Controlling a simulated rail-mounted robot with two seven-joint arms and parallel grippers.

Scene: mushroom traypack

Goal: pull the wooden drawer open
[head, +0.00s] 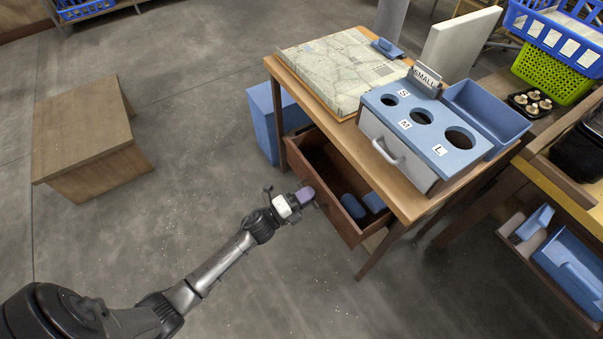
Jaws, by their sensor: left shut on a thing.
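The wooden drawer (322,196) sits under the wooden table (413,209) and stands pulled out, with its inside showing. Two blue objects lie in it, one near the front (353,206) and one farther right (374,202). My left gripper (308,197) is at the middle of the drawer's front face, shut on the drawer handle. The handle itself is mostly hidden by the gripper. My right gripper is not in view.
On the table are a map-covered board (335,68) and a blue-topped sorting box (425,125) with S, M and L holes. A blue box (262,125) stands behind the drawer on the left. The floor before the drawer is clear; a wooden bench (82,130) stands farther left.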

